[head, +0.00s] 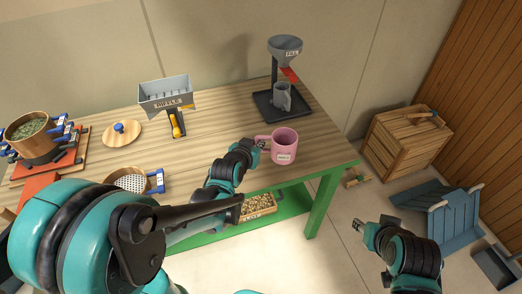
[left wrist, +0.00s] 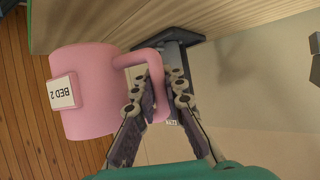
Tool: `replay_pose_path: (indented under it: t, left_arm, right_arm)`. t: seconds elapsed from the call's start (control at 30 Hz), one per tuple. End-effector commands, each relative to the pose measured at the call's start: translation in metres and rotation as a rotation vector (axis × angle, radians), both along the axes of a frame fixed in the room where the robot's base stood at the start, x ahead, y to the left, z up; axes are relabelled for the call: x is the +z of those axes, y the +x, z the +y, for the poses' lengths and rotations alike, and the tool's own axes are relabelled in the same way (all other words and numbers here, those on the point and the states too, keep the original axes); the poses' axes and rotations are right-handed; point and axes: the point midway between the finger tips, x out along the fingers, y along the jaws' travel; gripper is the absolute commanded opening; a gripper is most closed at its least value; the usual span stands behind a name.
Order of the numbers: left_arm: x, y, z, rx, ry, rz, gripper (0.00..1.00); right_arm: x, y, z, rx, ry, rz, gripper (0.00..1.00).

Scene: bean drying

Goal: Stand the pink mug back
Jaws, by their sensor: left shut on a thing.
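The pink mug (head: 285,150) is upright over the front right part of the wooden table, with a white label on its side. In the left wrist view the mug (left wrist: 97,110) appears upside down, and its label reads BED 2. My left gripper (head: 260,144) is shut on the mug's handle, on the mug's left side; its fingers (left wrist: 163,92) lie on either side of the handle in the left wrist view. I cannot tell whether the mug's base touches the table. My right gripper (head: 363,231) is off the table over the floor, apart from the mug; its jaws are too small to read.
Behind the mug stands a funnel stand (head: 285,45) with a grey jug (head: 282,97) on its dark base. A labelled hopper (head: 166,93), a round lid (head: 122,134) and a pot (head: 29,140) are to the left. A wooden crate (head: 400,150) stands right of the table.

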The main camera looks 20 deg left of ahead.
Motion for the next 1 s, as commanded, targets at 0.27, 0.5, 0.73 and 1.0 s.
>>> replay_pose_path:
  t: [0.27,0.5,0.73,1.0]
  left_arm:
    - [-0.042,0.046,0.046,0.004,-0.001,-0.001,0.00]
    - [-0.052,0.060,0.057,0.000,-0.001,0.000,0.00]
    - [-0.085,0.060,0.057,0.000,0.000,0.000,0.00]
    - [-0.090,0.059,0.057,0.000,0.000,-0.001,0.00]
  right_arm:
    - [-0.029,0.000,0.000,0.000,0.000,0.000,0.40]
    - [-0.035,0.000,0.000,0.000,0.000,0.000,0.40]
    - [-0.054,0.000,0.000,0.000,0.000,0.000,0.40]
    - [-0.054,0.000,0.000,0.000,0.000,0.000,0.40]
